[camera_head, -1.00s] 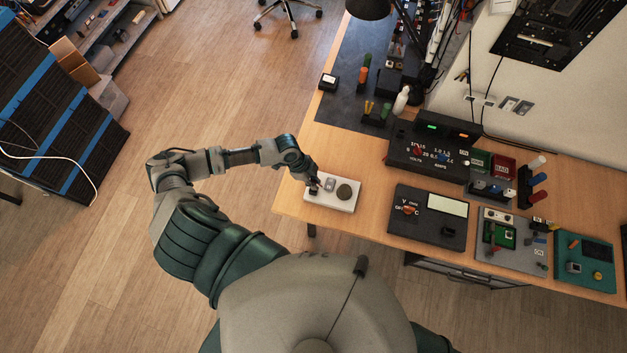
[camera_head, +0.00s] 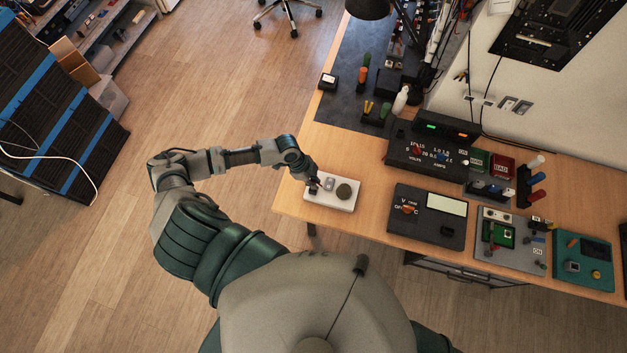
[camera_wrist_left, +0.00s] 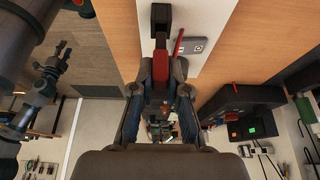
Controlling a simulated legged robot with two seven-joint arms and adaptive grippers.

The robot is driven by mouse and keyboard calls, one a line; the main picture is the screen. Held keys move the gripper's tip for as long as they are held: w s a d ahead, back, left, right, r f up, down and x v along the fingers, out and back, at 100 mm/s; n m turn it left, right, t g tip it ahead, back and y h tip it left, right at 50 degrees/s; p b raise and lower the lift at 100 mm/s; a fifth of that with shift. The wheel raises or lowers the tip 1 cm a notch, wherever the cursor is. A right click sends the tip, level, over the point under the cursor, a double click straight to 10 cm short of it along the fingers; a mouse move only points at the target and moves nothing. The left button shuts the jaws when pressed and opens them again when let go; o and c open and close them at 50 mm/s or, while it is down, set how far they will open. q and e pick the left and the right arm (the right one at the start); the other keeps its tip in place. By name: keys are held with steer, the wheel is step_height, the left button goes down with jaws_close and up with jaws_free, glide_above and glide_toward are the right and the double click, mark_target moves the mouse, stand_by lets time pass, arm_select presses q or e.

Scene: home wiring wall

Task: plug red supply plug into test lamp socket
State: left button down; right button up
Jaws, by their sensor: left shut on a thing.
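A white board (camera_head: 341,204) lies at the near left corner of the bench. It carries a grey rectangular part (camera_head: 329,184) and a dark round part (camera_head: 344,192). My left gripper (camera_head: 314,187) is over the left end of this board. In the left wrist view my left gripper (camera_wrist_left: 161,72) is shut on the red plug (camera_wrist_left: 160,66). Beyond the plug, in line with it, is a black socket piece (camera_wrist_left: 161,18) on the white board. Whether the plug is inside the socket cannot be told. My right gripper is not in view.
A black meter (camera_head: 430,218) stands right of the board, with a grey panel (camera_head: 511,242) and a teal panel (camera_head: 583,262) farther right. A black power supply (camera_head: 430,155) stands behind. Bare wood (camera_head: 340,145) lies behind the board. A thin red strip (camera_wrist_left: 178,43) is beside the socket.

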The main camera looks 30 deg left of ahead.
arm_select(q)
steer(key=shift+f+b, duration=0.85)
steer(key=shift+f, duration=0.85)
steer(key=c, duration=1.1)
jaws_free()
steer(key=shift+r, duration=0.1)
steer(key=v, duration=1.2)
steer(key=shift+a, duration=0.15)
